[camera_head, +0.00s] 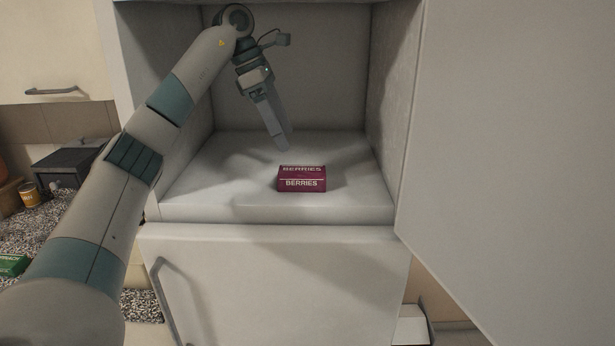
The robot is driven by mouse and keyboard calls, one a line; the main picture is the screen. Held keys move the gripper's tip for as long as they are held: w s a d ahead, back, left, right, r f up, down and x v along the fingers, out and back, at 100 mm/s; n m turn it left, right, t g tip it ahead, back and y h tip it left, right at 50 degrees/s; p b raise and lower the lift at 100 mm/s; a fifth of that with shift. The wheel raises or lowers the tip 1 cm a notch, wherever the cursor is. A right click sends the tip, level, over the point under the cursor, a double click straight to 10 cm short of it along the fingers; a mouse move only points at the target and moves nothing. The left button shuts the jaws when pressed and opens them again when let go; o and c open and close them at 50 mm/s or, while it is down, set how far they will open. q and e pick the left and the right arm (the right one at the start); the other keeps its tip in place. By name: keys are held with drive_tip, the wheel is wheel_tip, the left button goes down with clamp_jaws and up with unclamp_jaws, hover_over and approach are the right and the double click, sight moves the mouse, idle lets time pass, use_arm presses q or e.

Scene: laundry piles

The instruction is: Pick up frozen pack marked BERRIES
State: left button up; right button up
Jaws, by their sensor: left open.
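The frozen pack marked BERRIES (302,184) is a small dark red box with white lettering on its top and front. It lies flat on the white floor of an open compartment, right of the middle. My left gripper (282,147) reaches into the compartment from the upper left and points down. Its fingertips are above and behind the pack, a little to its left, apart from it. The gripper is seen nearly edge-on and holds nothing. My right gripper does not show.
The compartment floor (230,200) is otherwise bare, with walls on both sides and at the back. An open door (510,130) stands on the right. Below is a closed front with a handle (166,300). A speckled counter (35,225) with a can and boxes lies at left.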

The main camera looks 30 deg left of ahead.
use_arm(q)
drive_tip(key=shift+s, duration=0.1)
drive_tip(key=p, duration=0.3)
hover_over(302, 172)
drive_tip(key=s+a, duration=0.1)
drive_tip(key=a, duration=0.1)
wheel_tip(302, 172, down, 5)
drive_tip(key=shift+s+d+f, duration=0.1)
drive_tip(key=shift+s+f, duration=0.05)
drive_tip(key=shift+f, duration=0.05)
drive_tip(key=shift+d+f, duration=0.15)
drive_tip(key=shift+f, duration=0.3)
